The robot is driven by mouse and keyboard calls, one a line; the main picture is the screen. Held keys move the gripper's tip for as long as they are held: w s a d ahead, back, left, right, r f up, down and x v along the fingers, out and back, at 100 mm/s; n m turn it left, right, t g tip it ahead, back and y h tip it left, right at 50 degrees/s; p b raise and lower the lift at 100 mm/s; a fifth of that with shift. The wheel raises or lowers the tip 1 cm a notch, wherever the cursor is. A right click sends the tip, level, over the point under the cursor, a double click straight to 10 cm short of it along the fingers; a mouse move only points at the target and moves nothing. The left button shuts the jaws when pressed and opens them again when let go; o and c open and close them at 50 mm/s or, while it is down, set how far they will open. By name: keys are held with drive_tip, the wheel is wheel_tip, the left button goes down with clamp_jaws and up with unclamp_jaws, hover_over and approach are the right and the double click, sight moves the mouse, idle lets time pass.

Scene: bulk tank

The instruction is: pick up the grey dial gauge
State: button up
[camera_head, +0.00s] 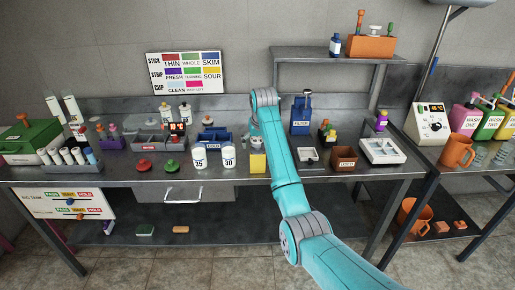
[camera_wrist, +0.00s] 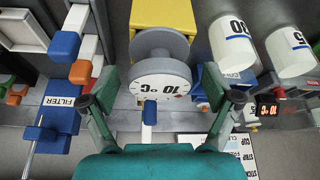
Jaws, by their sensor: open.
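The grey dial gauge (camera_wrist: 160,75) shows in the middle of the wrist view. My gripper (camera_wrist: 160,88) is open, with one dark green finger on each side of the gauge.
Two white cups (camera_head: 199,157) marked 25 and 30 stand left of the yellow block. A brown box (camera_head: 344,158) stands near the front edge. A raised shelf (camera_head: 300,53) is behind.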

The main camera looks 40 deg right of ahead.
drive_tip(key=c, duration=1.3)
drive_tip(key=shift+o, duration=0.2)
drive_tip(key=shift+r, duration=0.1)
